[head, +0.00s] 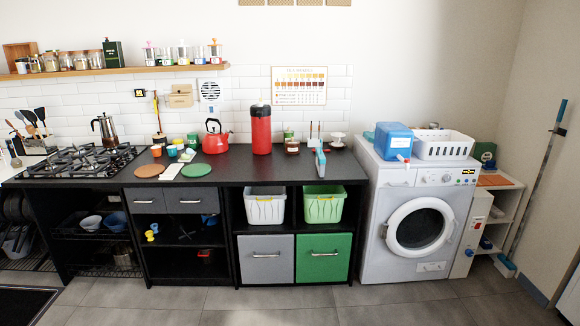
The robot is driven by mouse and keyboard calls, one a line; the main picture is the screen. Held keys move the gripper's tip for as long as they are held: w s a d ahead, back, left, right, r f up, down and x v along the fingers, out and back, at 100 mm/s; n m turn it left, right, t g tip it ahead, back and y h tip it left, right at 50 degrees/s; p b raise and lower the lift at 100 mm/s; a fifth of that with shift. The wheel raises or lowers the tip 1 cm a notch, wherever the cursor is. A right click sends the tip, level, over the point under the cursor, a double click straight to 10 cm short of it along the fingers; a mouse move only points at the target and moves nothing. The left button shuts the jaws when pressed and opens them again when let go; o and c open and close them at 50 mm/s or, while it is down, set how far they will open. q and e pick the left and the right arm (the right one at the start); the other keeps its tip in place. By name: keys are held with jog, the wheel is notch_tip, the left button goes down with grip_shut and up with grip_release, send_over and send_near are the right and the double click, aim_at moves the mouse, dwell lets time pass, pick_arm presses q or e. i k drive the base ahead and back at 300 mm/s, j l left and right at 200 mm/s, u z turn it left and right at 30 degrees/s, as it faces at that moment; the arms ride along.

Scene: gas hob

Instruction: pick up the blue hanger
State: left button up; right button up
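I cannot make out a clear blue hanger in the head view. Small blue items (207,219) sit in the open shelf under the counter, too small to identify. A slim light-blue item (320,161) stands on the right part of the black counter; its kind is unclear. Neither of my grippers is in view.
The black counter (330,172) carries a gas hob (82,161), a red kettle (215,138) and a tall red canister (261,131). A washing machine (418,225) with a blue container (393,140) and white basket (443,146) stands right. The floor in front is mostly clear.

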aim_at(320, 162)
jog(key=i+l+u, duration=0.25)
jog(key=i, duration=1.4)
jog(key=i+j, duration=0.05)
jog(key=j, duration=0.05)
